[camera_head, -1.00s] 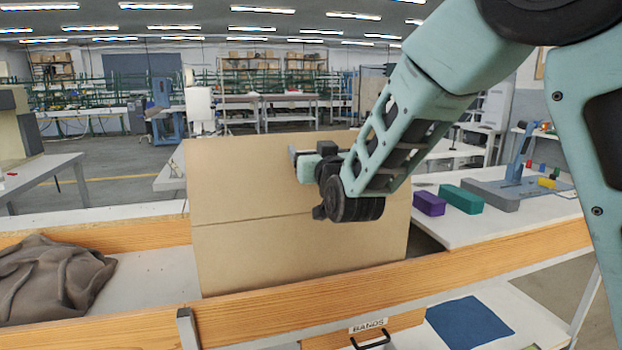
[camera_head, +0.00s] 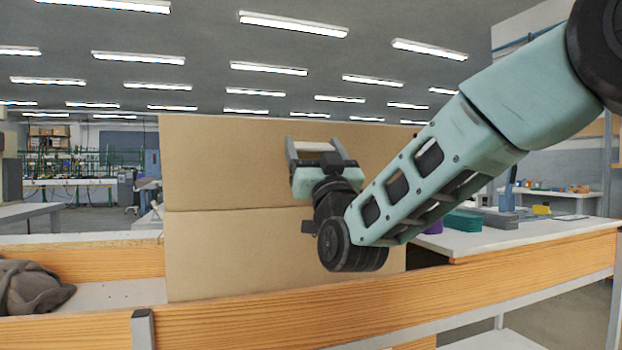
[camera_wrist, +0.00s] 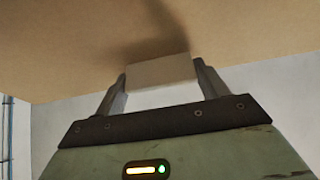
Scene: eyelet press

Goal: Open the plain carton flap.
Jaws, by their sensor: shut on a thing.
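The plain tan carton (camera_head: 240,255) stands in front of me with a horizontal crease across its face. Above the crease, its flap (camera_head: 225,155) shows as a broad flat panel, apparently close to upright. My gripper (camera_head: 314,146) is in front of the flap, with its fingers pointing up. In the wrist view, the gripper (camera_wrist: 161,72) is shut on a small pale tab (camera_wrist: 160,71), one finger at each side. The flap's underside or face (camera_wrist: 70,45) fills the top of that view. The carton's inside is hidden.
A wooden rail (camera_head: 400,295) runs across in front of the carton. A grey cloth heap (camera_head: 32,286) lies at left. A white side table (camera_head: 530,235) at right carries a green block (camera_head: 463,221) and a blue-grey press (camera_head: 507,205).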

